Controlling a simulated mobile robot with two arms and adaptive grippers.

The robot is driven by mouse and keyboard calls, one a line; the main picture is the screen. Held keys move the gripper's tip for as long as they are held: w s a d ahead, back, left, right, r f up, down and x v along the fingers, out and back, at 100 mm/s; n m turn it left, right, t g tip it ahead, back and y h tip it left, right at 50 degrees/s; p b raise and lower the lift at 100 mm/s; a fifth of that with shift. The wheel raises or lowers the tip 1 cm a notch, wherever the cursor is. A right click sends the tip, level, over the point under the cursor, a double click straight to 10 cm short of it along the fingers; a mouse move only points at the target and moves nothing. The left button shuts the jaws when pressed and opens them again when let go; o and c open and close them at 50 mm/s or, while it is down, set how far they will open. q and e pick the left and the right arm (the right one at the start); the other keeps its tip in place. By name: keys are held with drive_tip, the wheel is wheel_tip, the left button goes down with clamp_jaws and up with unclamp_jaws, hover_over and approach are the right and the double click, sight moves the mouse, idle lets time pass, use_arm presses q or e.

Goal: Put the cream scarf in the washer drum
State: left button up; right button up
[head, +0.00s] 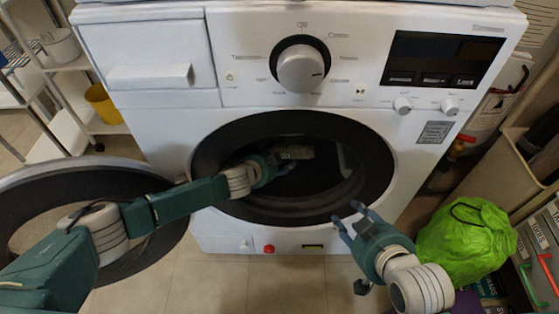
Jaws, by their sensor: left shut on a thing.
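The white washer (170,130) faces me with its round door (30,178) swung open to the left. Its drum opening (372,165) is dark inside. My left gripper (287,166) reaches into the opening, shut on a small pale, greyish-cream piece of cloth (297,152), which looks like the cream scarf. The cloth is small and dim, and I cannot tell whether it touches the drum. My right gripper (352,219) is outside, in front of the lower right rim, with its fingers apart and nothing between them.
A bright green bag (468,240) sits at the lower right beside drawers (540,240). The open door takes up room at lower left. Tiled floor (235,285) shows below the washer.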

use_arm(q)
drive_tip(key=shift+w, duration=0.1)
drive_tip(key=o, duration=1.3)
drive_tip(key=shift+o, duration=0.2)
use_arm(e)
drive_tip(key=shift+r, duration=0.1)
